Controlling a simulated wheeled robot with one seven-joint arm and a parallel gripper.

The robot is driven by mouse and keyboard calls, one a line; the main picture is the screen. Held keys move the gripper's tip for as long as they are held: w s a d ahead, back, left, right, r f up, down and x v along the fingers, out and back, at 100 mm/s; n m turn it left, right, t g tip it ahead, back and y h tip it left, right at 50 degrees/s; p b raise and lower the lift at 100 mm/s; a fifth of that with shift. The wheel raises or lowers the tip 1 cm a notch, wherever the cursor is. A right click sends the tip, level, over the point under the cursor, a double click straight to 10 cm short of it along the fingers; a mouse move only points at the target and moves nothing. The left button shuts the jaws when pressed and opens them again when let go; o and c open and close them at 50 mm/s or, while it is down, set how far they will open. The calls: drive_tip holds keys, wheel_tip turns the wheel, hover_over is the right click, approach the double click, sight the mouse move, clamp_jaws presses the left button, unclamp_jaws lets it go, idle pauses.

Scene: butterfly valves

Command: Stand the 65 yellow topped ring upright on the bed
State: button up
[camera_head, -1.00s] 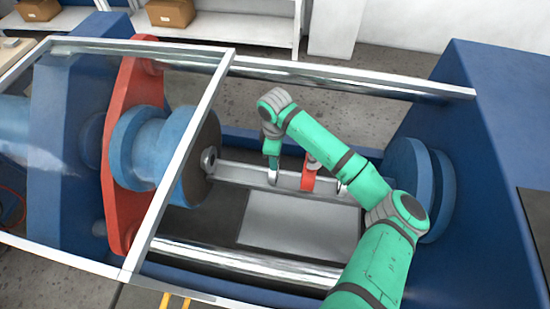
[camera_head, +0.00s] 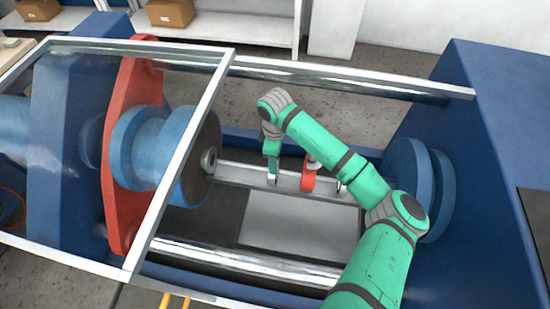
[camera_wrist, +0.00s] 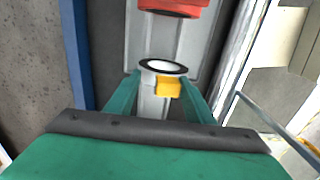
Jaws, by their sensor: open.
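The yellow topped ring shows in the wrist view as a dark-rimmed pale ring (camera_wrist: 150,65) with a yellow block (camera_wrist: 168,88) on its near side. It appears to stand on the grey bed (camera_wrist: 205,62), which also shows in the head view (camera_head: 235,173). My gripper (camera_wrist: 160,88) is open, with one green finger on each side of the ring. I cannot tell whether either finger touches it. In the head view my gripper (camera_head: 272,168) is down at the bed, and the ring is mostly hidden there.
A red valve body (camera_head: 308,180) stands on the bed just right of my gripper and shows ahead in the wrist view (camera_wrist: 172,8). A large blue flange (camera_head: 185,165) is at the left, another (camera_head: 408,180) at the right. Metal rails (camera_head: 350,80) run along the frame.

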drive_tip(key=shift+f, duration=0.1)
wheel_tip(320, 180, up, 11)
idle(0.7)
drive_tip(key=shift+f, duration=0.1)
idle(0.4)
